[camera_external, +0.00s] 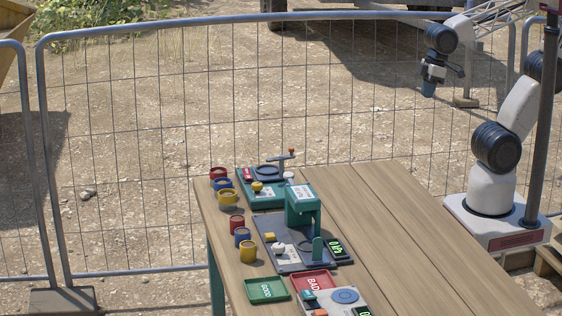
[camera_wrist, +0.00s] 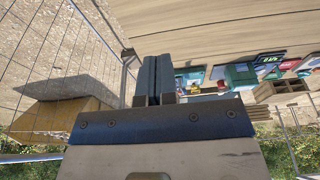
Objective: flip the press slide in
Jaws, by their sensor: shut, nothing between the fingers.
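A teal press (camera_external: 302,197) stands over a dark base plate (camera_external: 290,262) on the wooden table in the external view. A yellow block (camera_external: 269,237), a white knob (camera_external: 277,248) and an upright green lever (camera_external: 318,250) sit on that plate. I cannot tell which part is the slide or how it is set. My gripper (camera_external: 429,88) hangs well beyond the table's far right side, apart from the press. Its two dark fingers are shut and empty in the wrist view (camera_wrist: 152,78). The press is small and partly unclear in the wrist view, where the table appears upside down.
A green device (camera_external: 270,187) with a red-knobbed arm stands behind the press. Several red, blue and yellow pots (camera_external: 237,222) line the left edge. A green tray (camera_external: 267,290), a red tray (camera_external: 314,281) and a scale (camera_external: 345,296) stand in front. The table's right half is bare.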

